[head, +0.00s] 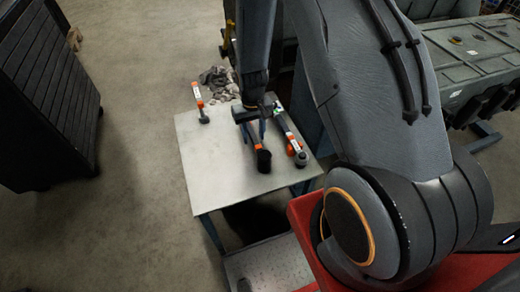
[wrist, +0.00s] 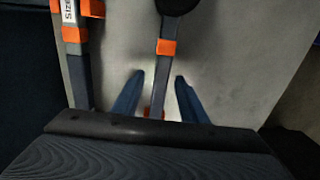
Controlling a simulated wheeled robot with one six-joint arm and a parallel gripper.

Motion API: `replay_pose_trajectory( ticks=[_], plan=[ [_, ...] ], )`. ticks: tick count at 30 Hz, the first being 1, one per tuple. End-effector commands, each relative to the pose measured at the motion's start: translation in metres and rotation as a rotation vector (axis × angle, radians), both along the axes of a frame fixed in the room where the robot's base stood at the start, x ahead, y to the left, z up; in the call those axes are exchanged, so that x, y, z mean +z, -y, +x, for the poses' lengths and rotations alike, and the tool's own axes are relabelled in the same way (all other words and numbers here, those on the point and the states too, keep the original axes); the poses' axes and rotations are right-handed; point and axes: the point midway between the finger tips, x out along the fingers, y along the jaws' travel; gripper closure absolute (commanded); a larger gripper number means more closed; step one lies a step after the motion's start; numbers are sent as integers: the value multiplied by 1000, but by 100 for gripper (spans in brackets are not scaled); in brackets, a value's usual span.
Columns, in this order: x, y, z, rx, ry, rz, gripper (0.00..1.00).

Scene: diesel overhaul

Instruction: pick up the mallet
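The mallet (head: 263,159) lies on the metal table, its black head towards the near edge and an orange band on its handle. In the wrist view its grey handle (wrist: 164,74) runs up between my fingers, with the black head (wrist: 177,5) cut off at the top edge. My gripper (head: 255,132) is over the handle. In the wrist view my gripper (wrist: 158,82) is open, one blue finger on each side of the handle, with gaps on both sides. Whether the fingertips are down at handle height is unclear.
A long grey and orange tool (head: 292,140) lies close to the right of the mallet; it is at the left in the wrist view (wrist: 78,70). Another orange-handled tool (head: 201,103) lies at the table's left. The table's (head: 210,155) left part is clear. A dark cabinet (head: 45,90) stands left.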

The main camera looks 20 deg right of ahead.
Motion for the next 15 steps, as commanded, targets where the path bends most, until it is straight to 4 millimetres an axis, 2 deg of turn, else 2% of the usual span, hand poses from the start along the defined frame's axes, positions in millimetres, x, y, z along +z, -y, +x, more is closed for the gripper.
replay_pose_trajectory(
  ticks=[6, 15],
  plan=[
    [-19, 0, 0, 0, 0, 0, 61],
    [-22, 0, 0, 0, 0, 0, 61]
  ],
)
